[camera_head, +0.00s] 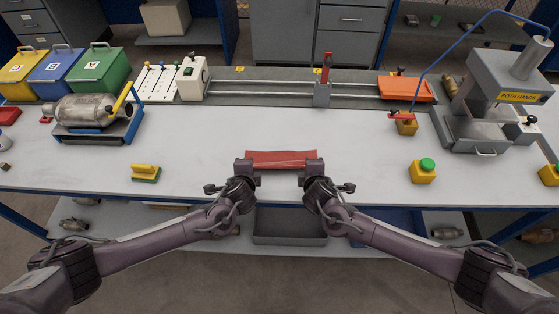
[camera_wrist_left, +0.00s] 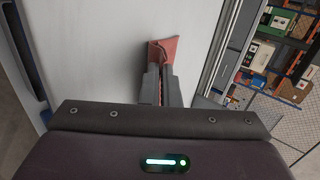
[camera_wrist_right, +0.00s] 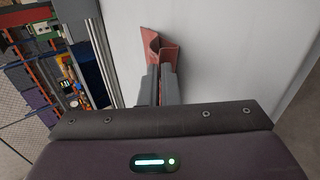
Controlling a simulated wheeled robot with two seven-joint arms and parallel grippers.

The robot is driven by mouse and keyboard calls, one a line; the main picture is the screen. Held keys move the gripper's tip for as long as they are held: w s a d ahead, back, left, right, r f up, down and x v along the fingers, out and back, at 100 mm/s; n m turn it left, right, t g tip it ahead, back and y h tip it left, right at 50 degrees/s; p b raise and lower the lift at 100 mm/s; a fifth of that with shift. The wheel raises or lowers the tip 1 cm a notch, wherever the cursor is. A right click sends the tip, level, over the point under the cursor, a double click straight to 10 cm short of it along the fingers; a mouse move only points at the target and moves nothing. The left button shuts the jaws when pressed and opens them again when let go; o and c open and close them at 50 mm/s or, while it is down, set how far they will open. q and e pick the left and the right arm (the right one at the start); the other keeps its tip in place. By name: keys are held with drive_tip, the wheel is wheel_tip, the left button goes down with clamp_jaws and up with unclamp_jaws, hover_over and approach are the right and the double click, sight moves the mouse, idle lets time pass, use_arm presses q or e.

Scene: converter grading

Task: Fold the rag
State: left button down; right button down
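The red rag (camera_head: 282,159) stretches between my two grippers at the front edge of the white table, seen as a narrow band. My left gripper (camera_head: 248,170) is shut on its left end; in the left wrist view red cloth (camera_wrist_left: 163,50) shows between and beyond the fingers. My right gripper (camera_head: 313,170) is shut on its right end; in the right wrist view the cloth (camera_wrist_right: 158,45) is bent into a loop beyond the fingertips. Whether the rag touches the table is unclear.
The white table (camera_head: 215,150) is clear around the rag. A yellow-green brush-like block (camera_head: 146,172) lies to the left and a green-button box (camera_head: 422,171) to the right. A converter on a blue stand (camera_head: 90,112) and a grey press (camera_head: 490,100) stand farther back.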

use_arm(q)
drive_tip(key=c, duration=1.3)
unclamp_jaws()
use_arm(e)
drive_tip(key=c, duration=1.3)
unclamp_jaws()
drive_tip(key=shift+r, duration=0.1)
use_arm(q)
drive_tip(key=shift+s+r, duration=0.1)
drive_tip(key=shift+r, duration=0.3)
use_arm(e)
drive_tip(key=shift+s+r, duration=0.1)
drive_tip(key=shift+r, duration=0.2)
use_arm(q)
drive_tip(key=s+r, duration=0.4)
drive_tip(key=r, duration=0.1)
drive_tip(key=s+r, duration=0.1)
drive_tip(key=r, duration=0.2)
drive_tip(key=shift+s+r, duration=0.15)
drive_tip(key=shift+s, duration=0.25)
use_arm(e)
drive_tip(key=s+r, duration=0.4)
drive_tip(key=r, duration=0.1)
drive_tip(key=s+r, duration=0.1)
drive_tip(key=r, duration=0.2)
drive_tip(key=shift+s+r, duration=0.15)
drive_tip(key=shift+s, duration=0.25)
